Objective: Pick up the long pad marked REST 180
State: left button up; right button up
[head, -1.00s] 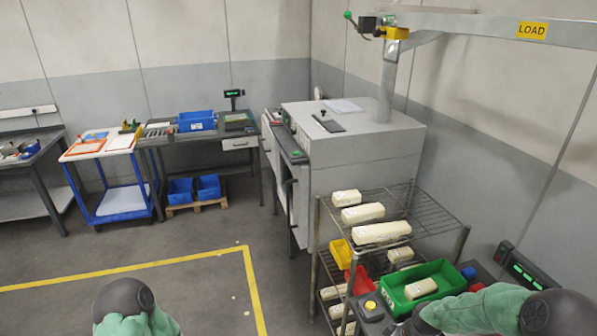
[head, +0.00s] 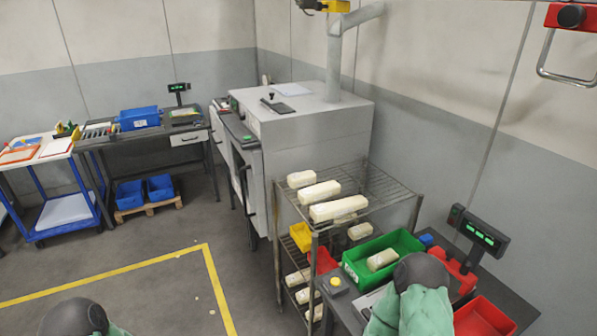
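Several cream pads lie on a wire rack. On its top shelf are a short pad (head: 301,179), a middle-length pad (head: 319,194) and the longest pad (head: 338,207), which lies nearest the front right. Their markings are too small to read, so I cannot tell which says REST 180. Another cream pad (head: 382,260) lies in a green bin (head: 408,241) on the bench to the right. My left arm shows only as a rounded part at the bottom left, and my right arm covers the bench in front of the green bin. Neither gripper's fingers show.
The wire rack (head: 376,186) has more pads and yellow and red bins (head: 301,236) on lower shelves. A grey machine (head: 320,130) stands behind it. The bench holds red bins (head: 483,318) and a display (head: 483,234). Floor near the yellow line (head: 215,285) is clear.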

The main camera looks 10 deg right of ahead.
aim_at(320, 192)
jog(key=i+j+z, duration=0.4)
jog(key=i+j, duration=0.5)
jog(key=j, duration=0.05)
